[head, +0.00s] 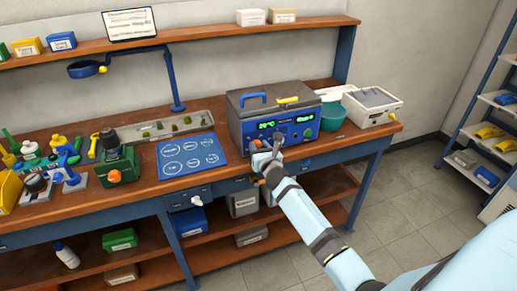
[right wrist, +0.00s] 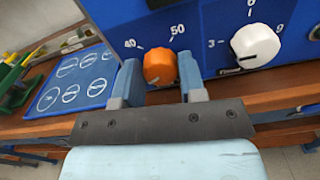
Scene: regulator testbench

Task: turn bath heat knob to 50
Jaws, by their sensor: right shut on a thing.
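The water bath (head: 273,112) is a blue-fronted box with a grey lid and a green lit display, standing on the bench. Its orange heat knob (right wrist: 160,66) shows in the right wrist view, with the printed marks 40 to its upper left and 50 to its upper right. My right gripper (right wrist: 158,76) has one finger on each side of this knob and is shut on it. I cannot make out a pointer on the knob. In the head view my right gripper (head: 268,153) hides the knob at the bath's lower left front. My left gripper is not in view.
A white timer knob (right wrist: 255,46) sits right of the orange knob. A blue mat (head: 186,157) lies left of the bath. A teal bowl (head: 333,116) and a white device (head: 371,105) stand to its right. Tools and bottles crowd the bench's left.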

